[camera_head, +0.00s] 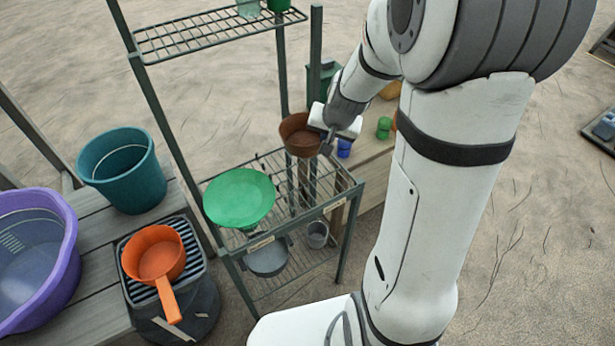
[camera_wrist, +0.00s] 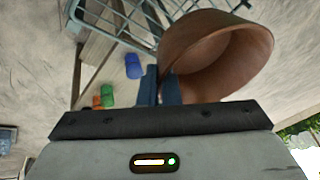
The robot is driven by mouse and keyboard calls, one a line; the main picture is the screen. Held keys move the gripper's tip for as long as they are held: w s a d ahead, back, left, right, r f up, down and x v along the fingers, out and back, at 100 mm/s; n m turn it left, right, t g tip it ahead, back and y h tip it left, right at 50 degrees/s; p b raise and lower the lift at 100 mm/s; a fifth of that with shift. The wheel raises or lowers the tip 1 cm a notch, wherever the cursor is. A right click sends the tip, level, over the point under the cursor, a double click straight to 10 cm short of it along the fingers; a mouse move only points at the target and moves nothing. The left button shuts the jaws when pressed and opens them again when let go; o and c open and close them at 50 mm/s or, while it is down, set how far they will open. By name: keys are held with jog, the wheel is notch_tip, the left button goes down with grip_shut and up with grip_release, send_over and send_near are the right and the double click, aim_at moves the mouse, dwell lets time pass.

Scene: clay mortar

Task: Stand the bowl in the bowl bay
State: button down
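The brown bowl (camera_head: 298,136) hangs above the right back part of the rack's middle wire shelf (camera_head: 317,187), clear of the shelf as far as I can see. My gripper (camera_head: 328,141) is at the bowl's right side. In the wrist view the two fingers (camera_wrist: 160,88) pinch the wall of the bowl (camera_wrist: 222,55) near its rim, and its open mouth shows. A large green dish (camera_head: 239,197) stands on the shelf's left part.
Rack posts (camera_head: 316,60) and a top wire shelf (camera_head: 200,33) stand close by. Below are a grey pan (camera_head: 267,259) and a small grey pot (camera_head: 318,234). Blue and green cups (camera_head: 384,127) are on a wooden bench behind.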

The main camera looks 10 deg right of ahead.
jog(key=shift+m, duration=0.3)
jog(key=f, duration=0.1)
jog(key=f+b, duration=0.1)
jog(key=f, duration=0.1)
jog(key=f+b, duration=0.1)
jog(key=f, duration=0.1)
jog(key=shift+d+f, duration=0.2)
jog(key=shift+d, duration=0.05)
jog(key=shift+f+b, duration=1.55)
jog(key=shift+f, duration=0.75)
jog(key=c, duration=2.1)
grip_release()
jog(key=shift+s+f, duration=0.1)
jog(key=o, duration=0.5)
jog(key=shift+c, duration=0.2)
